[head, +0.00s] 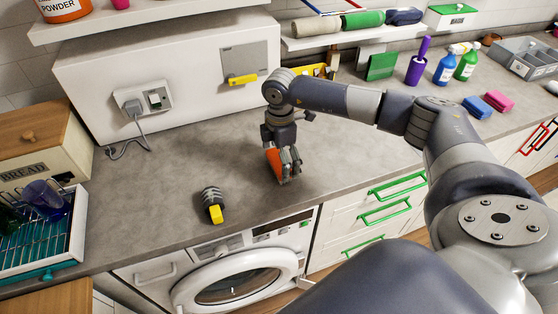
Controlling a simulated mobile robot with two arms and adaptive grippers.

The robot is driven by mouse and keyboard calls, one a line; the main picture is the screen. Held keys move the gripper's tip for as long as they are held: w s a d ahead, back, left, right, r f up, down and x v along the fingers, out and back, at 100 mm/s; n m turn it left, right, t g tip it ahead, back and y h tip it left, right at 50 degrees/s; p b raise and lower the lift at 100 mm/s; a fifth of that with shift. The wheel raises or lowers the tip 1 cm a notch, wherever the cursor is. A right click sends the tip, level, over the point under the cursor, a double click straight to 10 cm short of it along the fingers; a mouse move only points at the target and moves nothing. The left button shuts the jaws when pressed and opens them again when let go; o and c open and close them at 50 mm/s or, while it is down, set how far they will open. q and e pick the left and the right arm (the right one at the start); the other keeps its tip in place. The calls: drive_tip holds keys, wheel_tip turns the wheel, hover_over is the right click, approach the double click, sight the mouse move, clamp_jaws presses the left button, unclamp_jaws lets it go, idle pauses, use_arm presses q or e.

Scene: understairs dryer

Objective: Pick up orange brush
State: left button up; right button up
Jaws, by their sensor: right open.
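An orange object (273,160), which looks like the orange brush, is on the grey counter near its front edge. My right gripper (287,174) points down over it, with its fingers low and close around or in front of it. The gripper is open. The fingers hide much of the orange object, and I cannot tell whether they touch it. My left gripper is not in view.
A dark striped item with a yellow part (215,214) lies to the left on the counter (165,190). A dish rack (75,225) and bread box (40,145) stand far left. Bottles, sponges and a purple brush holder (415,70) stand at right. A washing machine (235,275) is below.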

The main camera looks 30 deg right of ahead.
drive_tip(key=shift+w+d+f, duration=0.1)
drive_tip(key=shift+f, duration=0.8)
drive_tip(key=c, duration=0.8)
drive_tip(key=shift+r, duration=0.1)
drive_tip(key=shift+r+b, duration=0.35)
drive_tip(key=shift+r, duration=0.2)
drive_tip(key=shift+s+r+b, duration=0.2)
drive_tip(key=shift+r+b, duration=0.45)
drive_tip(key=shift+r, duration=0.4)
drive_tip(key=s+a+b, duration=0.1)
drive_tip(key=s+a, duration=0.1)
drive_tip(key=s, duration=0.2)
drive_tip(key=s+a+r+b, duration=0.1)
drive_tip(key=s+a, duration=0.2)
drive_tip(key=s, duration=0.2)
drive_tip(key=s+a+b, duration=0.2)
drive_tip(key=s, duration=0.2)
drive_tip(key=shift+s+a+r, duration=0.35)
drive_tip(key=shift+a, duration=0.05)
